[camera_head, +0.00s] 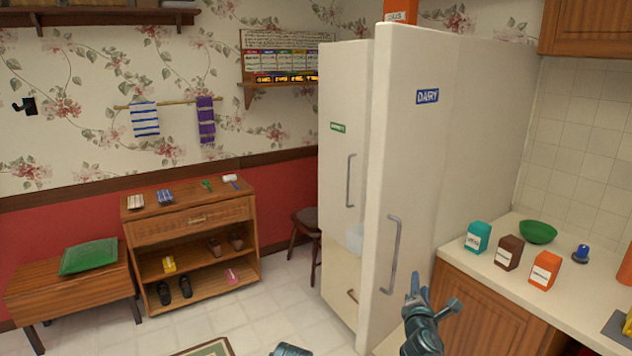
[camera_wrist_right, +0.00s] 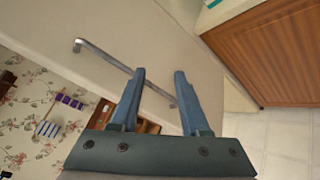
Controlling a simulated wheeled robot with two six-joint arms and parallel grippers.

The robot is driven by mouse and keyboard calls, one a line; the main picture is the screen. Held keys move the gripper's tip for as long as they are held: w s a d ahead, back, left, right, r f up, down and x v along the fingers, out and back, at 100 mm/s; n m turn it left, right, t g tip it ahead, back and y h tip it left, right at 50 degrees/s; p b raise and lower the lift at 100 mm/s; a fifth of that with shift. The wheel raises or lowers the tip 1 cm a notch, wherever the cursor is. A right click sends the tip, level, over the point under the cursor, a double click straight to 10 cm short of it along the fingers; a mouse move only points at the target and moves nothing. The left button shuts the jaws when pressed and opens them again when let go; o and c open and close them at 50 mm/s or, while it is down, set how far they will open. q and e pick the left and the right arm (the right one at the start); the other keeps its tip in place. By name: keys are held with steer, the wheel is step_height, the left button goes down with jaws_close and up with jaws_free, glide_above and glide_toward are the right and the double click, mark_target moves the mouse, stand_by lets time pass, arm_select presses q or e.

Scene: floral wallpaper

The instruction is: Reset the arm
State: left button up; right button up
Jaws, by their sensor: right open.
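My right gripper (camera_head: 433,291) is open and empty. In the head view it is low in front of the white fridge door (camera_head: 450,130) with the blue DAIRY label (camera_head: 427,96), right of and below its grey handle (camera_head: 392,255). In the right wrist view, the two blue fingers of the gripper (camera_wrist_right: 160,71) are spread apart. A long grey handle (camera_wrist_right: 105,58) crosses behind them on the pale door; whether they touch it is unclear. A dark teal part of my own body shows at the bottom edge of the head view, but no left fingers show.
A counter (camera_head: 500,278) at right holds teal, brown and orange boxes, a green bowl (camera_head: 538,232) and a blue-topped item. A second white door (camera_head: 342,100) stands left of the DAIRY door. A stool (camera_head: 306,222), shoe cabinet (camera_head: 195,222) and bench (camera_head: 75,287) stand left. Tiled floor lies between.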

steer(key=s+a+f+m+g, duration=0.9)
steer(key=f+m, duration=0.4)
steer(key=s+a+f+m+g+y, duration=0.2)
steer(key=s+a+g, duration=0.1)
steer(key=s+a, duration=0.3)
steer(key=s+a+f+m+g+y+p, duration=0.1)
steer(key=s+a+f+m+g+y, duration=0.1)
steer(key=s+a, duration=0.4)
steer(key=shift+s+a+f+m+g, duration=0.2)
steer(key=shift+s+f+m+g, duration=0.3)
steer(key=shift+s+g, duration=0.7)
steer(key=shift+f, duration=0.1)
